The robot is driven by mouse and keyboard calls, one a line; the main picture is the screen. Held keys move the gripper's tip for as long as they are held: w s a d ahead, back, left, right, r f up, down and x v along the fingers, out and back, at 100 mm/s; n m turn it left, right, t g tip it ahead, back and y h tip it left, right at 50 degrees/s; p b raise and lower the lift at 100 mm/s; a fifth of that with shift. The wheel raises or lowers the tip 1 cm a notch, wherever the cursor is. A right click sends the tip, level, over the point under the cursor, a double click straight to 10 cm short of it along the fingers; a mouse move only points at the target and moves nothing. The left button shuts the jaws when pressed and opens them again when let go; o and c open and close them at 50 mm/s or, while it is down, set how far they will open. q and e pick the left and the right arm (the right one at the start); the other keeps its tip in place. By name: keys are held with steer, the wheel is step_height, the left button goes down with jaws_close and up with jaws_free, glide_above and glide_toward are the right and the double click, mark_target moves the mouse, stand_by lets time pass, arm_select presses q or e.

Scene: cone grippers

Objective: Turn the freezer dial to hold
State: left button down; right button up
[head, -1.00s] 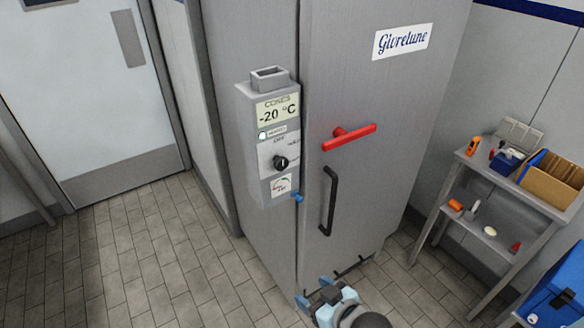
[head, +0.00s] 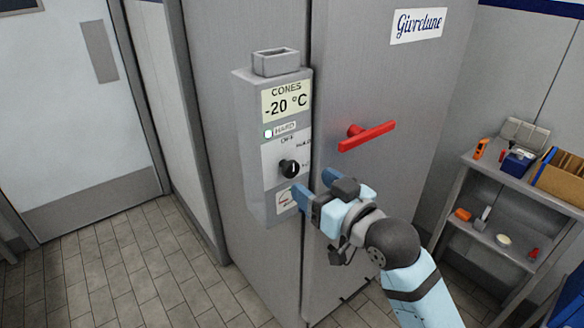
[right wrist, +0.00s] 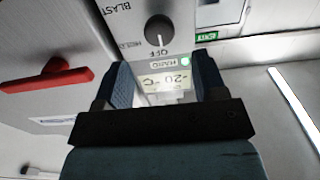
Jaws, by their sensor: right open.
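The freezer dial (head: 289,168) is a round black knob on the grey control box of the freezer. In the right wrist view the dial (right wrist: 158,31) appears upside down, and its white mark seems to point towards OFF. Labels around it include OFF, BLAST and a partly legible one that looks like HOLD. My right gripper (head: 314,187) is open and empty, with blue fingers just below and right of the dial, apart from it as far as I can see. The right wrist view shows both fingers (right wrist: 162,82) spread, with the dial beyond them. My left gripper is not in view.
The box carries a -20 °C display (head: 286,102) and a lit lamp by HARD. A red handle (head: 367,135) sticks out of the freezer door right of the box. A shelf (head: 500,180) with small items stands at the right. The floor at left is clear.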

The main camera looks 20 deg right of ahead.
mark_target(293, 170)
steer(key=x, duration=0.7)
steer(key=shift+w+a, duration=0.1)
steer(key=shift+w, duration=0.15)
steer(key=c, duration=0.9)
